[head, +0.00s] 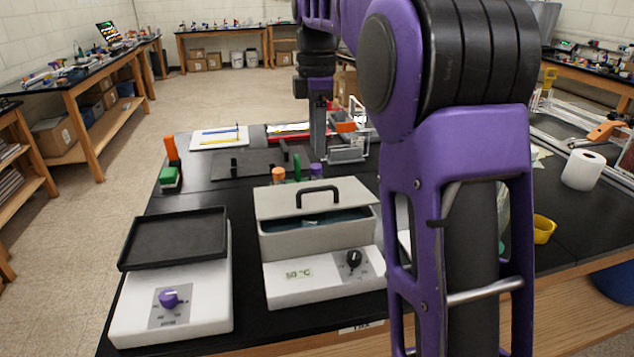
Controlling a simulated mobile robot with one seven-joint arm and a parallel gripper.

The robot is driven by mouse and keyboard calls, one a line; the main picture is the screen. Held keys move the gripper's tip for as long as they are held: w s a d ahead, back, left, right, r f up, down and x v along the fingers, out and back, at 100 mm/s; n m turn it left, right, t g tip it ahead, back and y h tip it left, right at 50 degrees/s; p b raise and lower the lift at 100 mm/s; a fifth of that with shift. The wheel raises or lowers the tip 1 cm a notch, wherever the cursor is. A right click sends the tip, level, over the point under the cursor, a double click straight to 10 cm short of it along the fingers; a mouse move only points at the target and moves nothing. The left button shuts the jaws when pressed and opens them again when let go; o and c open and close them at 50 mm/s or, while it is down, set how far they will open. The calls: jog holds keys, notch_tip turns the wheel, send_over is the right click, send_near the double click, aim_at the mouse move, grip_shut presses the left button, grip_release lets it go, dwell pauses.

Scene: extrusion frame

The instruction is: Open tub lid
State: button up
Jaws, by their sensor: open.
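The grey tub (310,240) stands on a white base with a dial and a "50 °C" label, front centre on the black bench. Its pale lid (285,203) carries a black arched handle (318,194). The lid covers most of the tub. A teal-dark gap shows below its front edge; I cannot tell whether the lid is tilted up or shifted back. My gripper (318,140) points down behind the lid, apart from the handle. It is open, with nothing seen in it; its fingertips are small and hard to make out.
A white device with a black tray top (178,238) stands left of the tub. Orange- and green-topped items stand just behind the lid. A yellow cup (543,229) and a paper roll (583,170) are at right. My arm hides the bench right of the tub.

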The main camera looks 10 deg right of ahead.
notch_tip(320, 180, down, 9)
jog(key=shift+r+b, duration=0.15)
jog(key=shift+b, duration=0.5)
grip_shut()
dwell(1.0)
